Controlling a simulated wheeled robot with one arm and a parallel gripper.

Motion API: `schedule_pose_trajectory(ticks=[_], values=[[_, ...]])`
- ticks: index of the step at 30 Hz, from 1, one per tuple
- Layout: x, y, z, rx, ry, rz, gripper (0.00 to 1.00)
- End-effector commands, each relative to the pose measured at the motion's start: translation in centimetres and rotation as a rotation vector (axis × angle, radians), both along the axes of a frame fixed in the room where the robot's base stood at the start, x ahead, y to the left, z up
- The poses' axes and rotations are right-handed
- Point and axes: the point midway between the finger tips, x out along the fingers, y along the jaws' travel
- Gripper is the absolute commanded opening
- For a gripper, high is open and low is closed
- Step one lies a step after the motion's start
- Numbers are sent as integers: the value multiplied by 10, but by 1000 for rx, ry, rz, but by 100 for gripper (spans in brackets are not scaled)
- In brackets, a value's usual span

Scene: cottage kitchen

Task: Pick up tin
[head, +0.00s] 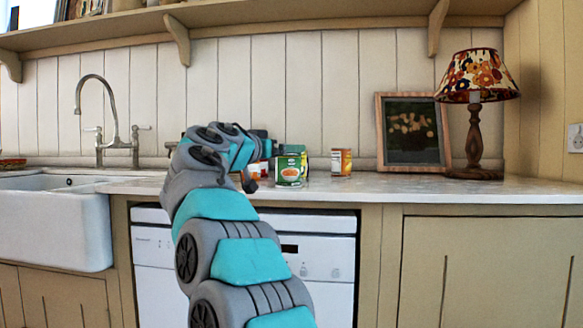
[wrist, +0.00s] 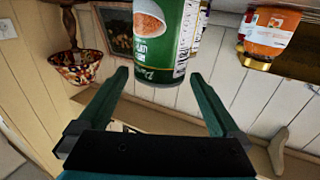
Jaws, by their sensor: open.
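A green tin (head: 290,170) with a pictured bowl on its label stands upright on the worktop in the head view. In the wrist view, which is upside down, the green tin (wrist: 165,38) is at the top centre, ahead of the fingertips. My gripper (head: 262,165) is just left of the tin in the head view. In the wrist view my gripper (wrist: 158,76) is open, with its two green fingers spread and nothing between them. I cannot tell how large the gap to the tin is.
An orange tin (head: 341,162) stands to the right. An orange-labelled jar (wrist: 272,35) shows at the wrist view's right. A framed picture (head: 413,132) and a lamp (head: 476,85) stand farther right; a sink (head: 55,225) is at left. The worktop's front right is clear.

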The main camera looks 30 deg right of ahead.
Motion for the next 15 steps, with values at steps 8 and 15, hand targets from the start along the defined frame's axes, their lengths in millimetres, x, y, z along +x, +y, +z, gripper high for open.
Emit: schedule_pose_trajectory(ticks=[8, 15], values=[[12, -18, 1, 2, 2, -2, 100], [31, -46, 2, 2, 2, -2, 100]])
